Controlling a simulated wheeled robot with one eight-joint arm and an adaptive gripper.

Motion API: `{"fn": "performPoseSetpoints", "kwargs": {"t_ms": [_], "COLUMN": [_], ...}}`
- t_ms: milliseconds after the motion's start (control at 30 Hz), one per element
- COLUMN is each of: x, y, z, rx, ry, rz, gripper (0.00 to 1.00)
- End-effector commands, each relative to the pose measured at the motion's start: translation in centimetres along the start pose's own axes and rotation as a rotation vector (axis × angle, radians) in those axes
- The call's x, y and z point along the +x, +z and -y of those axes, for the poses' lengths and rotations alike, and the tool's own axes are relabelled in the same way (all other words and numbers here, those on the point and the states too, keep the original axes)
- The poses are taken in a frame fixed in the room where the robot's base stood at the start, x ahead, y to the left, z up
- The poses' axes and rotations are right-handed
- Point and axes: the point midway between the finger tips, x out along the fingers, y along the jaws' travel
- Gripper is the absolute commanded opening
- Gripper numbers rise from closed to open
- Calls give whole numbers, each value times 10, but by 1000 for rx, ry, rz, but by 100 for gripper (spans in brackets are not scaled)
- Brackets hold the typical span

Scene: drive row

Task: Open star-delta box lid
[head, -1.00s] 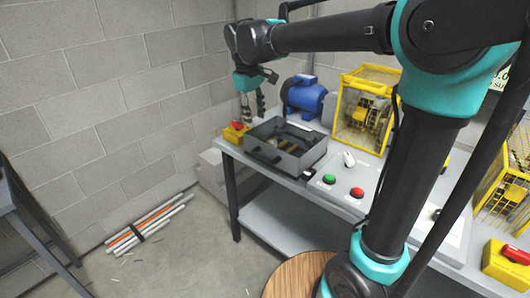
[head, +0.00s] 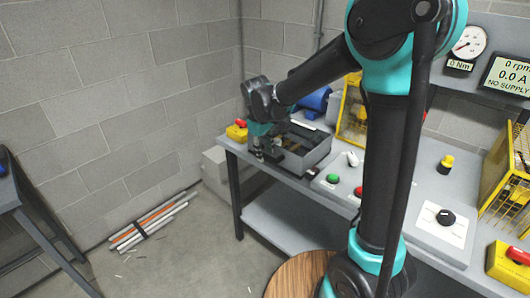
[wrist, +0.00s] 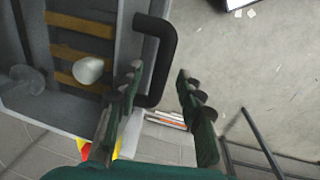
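The star-delta box (head: 308,148) is a grey box at the left end of the bench, partly hidden by my gripper in the head view. In the wrist view, the box (wrist: 125,50) shows brown-yellow bars inside and a pale rounded part. A clear lid cannot be made out for certain. A black bar handle (wrist: 167,45) stands along the box's edge. My gripper (wrist: 160,72) is open, with one green finger on each side of the handle's line. Contact with the handle cannot be told. In the head view, my gripper (head: 266,154) is at the box's front left.
Pipes (head: 147,222) lie on the floor.

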Motion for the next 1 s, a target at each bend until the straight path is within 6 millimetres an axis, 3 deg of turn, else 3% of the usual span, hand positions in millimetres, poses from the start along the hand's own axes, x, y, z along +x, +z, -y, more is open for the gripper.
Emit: {"fn": "performPoseSetpoints", "kwargs": {"t_ms": [367, 667, 1000], "x": [5, 5, 4], "y": [0, 0, 0], "z": [0, 0, 0], "rx": [0, 0, 0], "ry": [0, 0, -1], "rz": [0, 0, 0], "gripper": [36, 0, 0]}}
